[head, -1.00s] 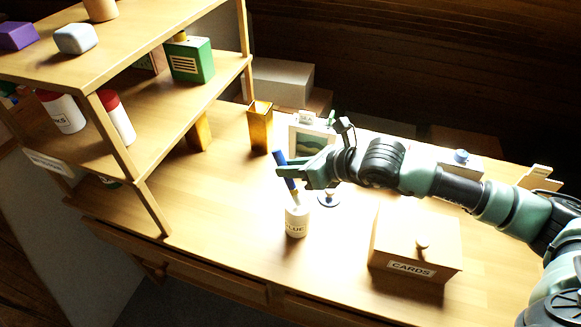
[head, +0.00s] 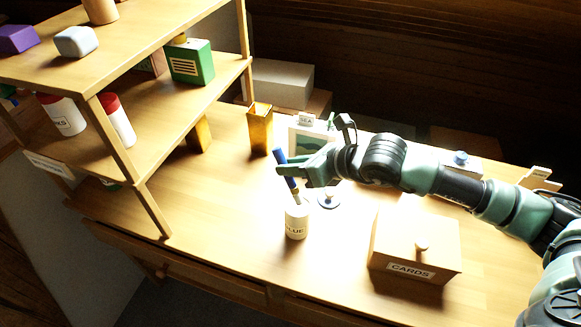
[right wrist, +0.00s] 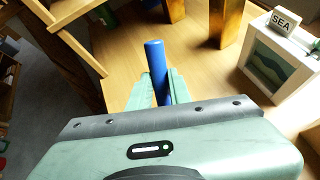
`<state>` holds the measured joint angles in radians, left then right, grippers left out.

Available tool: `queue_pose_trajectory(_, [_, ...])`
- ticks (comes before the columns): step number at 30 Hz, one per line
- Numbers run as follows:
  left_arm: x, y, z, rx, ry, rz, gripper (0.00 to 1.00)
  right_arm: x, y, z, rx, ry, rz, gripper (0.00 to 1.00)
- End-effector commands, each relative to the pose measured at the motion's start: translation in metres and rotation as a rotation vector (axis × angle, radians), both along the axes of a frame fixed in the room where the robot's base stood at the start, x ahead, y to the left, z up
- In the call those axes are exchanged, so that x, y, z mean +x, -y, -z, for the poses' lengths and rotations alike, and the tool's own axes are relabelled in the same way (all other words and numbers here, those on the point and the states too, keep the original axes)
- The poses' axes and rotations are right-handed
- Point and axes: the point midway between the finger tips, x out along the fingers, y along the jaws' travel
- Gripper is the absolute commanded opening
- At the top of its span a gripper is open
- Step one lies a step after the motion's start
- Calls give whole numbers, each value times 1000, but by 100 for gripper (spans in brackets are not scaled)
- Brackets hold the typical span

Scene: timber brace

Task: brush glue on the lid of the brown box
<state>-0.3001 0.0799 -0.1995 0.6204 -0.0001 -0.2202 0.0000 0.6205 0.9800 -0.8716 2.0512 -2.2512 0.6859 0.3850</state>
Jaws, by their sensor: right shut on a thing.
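A brown box (head: 415,245) with a round knob on its lid and a CARDS label stands at the right front of the desk. A white glue pot (head: 296,222) stands left of it. A brush with a blue handle (head: 281,160) stands tilted, its lower end in the pot's mouth. My right gripper (head: 287,170) is shut on the brush's handle above the pot. In the right wrist view the blue handle (right wrist: 155,60) sticks up between the gripper's fingers (right wrist: 158,90). The brush's tip is hidden in the pot. My left gripper is not in view.
A wooden shelf (head: 170,120) with jars and boxes stands at the left. A yellow holder (head: 260,128) and a framed picture marked SEA (head: 308,138) stand behind the pot. A small knobbed stand (head: 328,198) is right of the pot.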

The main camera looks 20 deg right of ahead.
Motion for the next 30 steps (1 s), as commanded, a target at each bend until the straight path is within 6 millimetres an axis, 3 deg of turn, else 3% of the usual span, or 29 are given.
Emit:
queue_pose_trajectory(18, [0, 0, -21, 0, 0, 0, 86, 1, -1, -53, 2, 8, -1, 0])
queue_pose_trajectory(30, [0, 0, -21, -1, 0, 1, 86, 1, -1, -55, 3, 7, -2, 0])
